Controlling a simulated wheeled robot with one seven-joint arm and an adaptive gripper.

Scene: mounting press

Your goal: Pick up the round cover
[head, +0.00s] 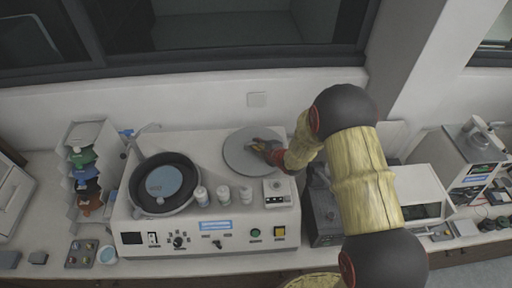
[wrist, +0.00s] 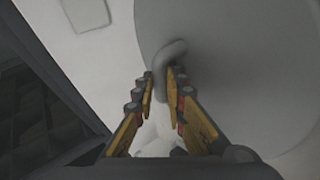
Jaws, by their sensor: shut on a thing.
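The round cover (head: 240,150) is a flat grey disc on the right part of the press top in the head view. It also fills the right side of the wrist view (wrist: 245,60). A curved grey handle (wrist: 168,55) rises from the cover. My gripper (head: 262,146) is over the cover's right part. In the wrist view, my gripper (wrist: 162,88) has its two fingers on either side of the handle and is shut on it. The cover's underside is hidden, so I cannot tell whether it touches the press top.
The press (head: 205,238) has a black round bowl (head: 187,203) at left and several white jars (head: 223,195) in the middle. A small control box (head: 278,192) stands close in front of the cover. A tiered rack (head: 85,165) stands left; a white device (head: 425,185) stands right.

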